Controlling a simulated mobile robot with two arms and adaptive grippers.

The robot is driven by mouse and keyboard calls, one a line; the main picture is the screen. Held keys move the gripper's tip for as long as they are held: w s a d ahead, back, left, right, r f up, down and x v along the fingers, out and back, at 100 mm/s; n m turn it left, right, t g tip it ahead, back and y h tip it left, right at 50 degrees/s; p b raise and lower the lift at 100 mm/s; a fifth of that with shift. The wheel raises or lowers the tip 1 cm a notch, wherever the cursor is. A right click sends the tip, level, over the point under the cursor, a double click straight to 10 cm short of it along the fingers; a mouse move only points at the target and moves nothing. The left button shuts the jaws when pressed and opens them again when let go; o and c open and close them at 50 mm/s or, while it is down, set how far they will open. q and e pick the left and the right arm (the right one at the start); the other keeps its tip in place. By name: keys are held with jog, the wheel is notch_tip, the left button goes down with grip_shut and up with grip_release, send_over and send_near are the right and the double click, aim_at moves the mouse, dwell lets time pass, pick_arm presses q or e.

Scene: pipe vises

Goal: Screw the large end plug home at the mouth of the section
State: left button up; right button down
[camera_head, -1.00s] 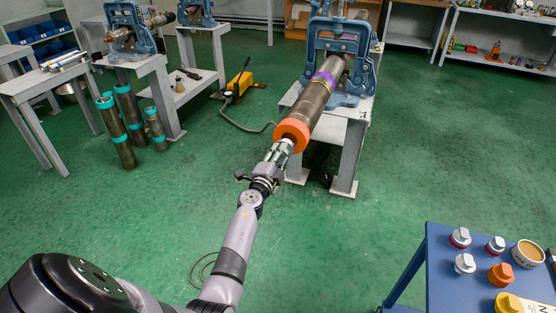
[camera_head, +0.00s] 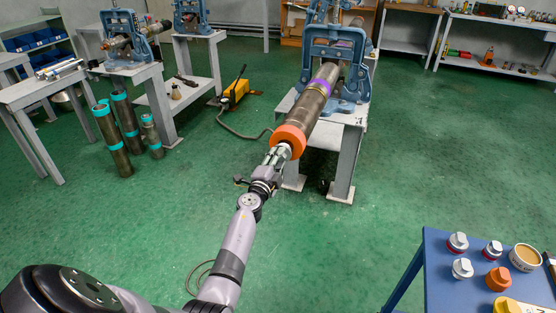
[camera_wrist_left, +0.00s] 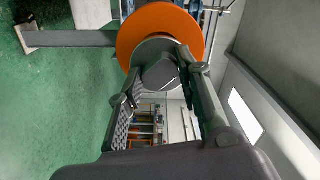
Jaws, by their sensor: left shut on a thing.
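The pipe section (camera_head: 311,103) lies clamped in a blue vise (camera_head: 338,45), its mouth facing me with an orange ring (camera_head: 288,140) around it. The ring also shows in the left wrist view (camera_wrist_left: 140,30). My left gripper (camera_head: 277,158) is at the mouth, shut on the large end plug (camera_wrist_left: 161,72), a grey piece with a flat-sided grip. The plug sits at the centre of the orange ring. How deep its thread sits is hidden. The gripper's fingers (camera_wrist_left: 160,92) lie on either side of the grip. My right gripper is not in view.
A blue table (camera_head: 445,270) at the lower right holds several caps and a round tin (camera_head: 525,257). A yellow hand pump (camera_head: 236,92) with a hose stands on the floor left of the vise stand. Pipes with teal bands (camera_head: 112,138) stand further left. The green floor between is clear.

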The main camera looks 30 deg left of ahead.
pick_arm(q)
jog(key=shift+b+x, duration=0.5)
jog(key=shift+x, duration=1.05)
dwell(0.9)
jog(key=o, duration=1.2)
jog(key=shift+s+d, duration=0.1)
jog(key=shift+s, duration=0.1)
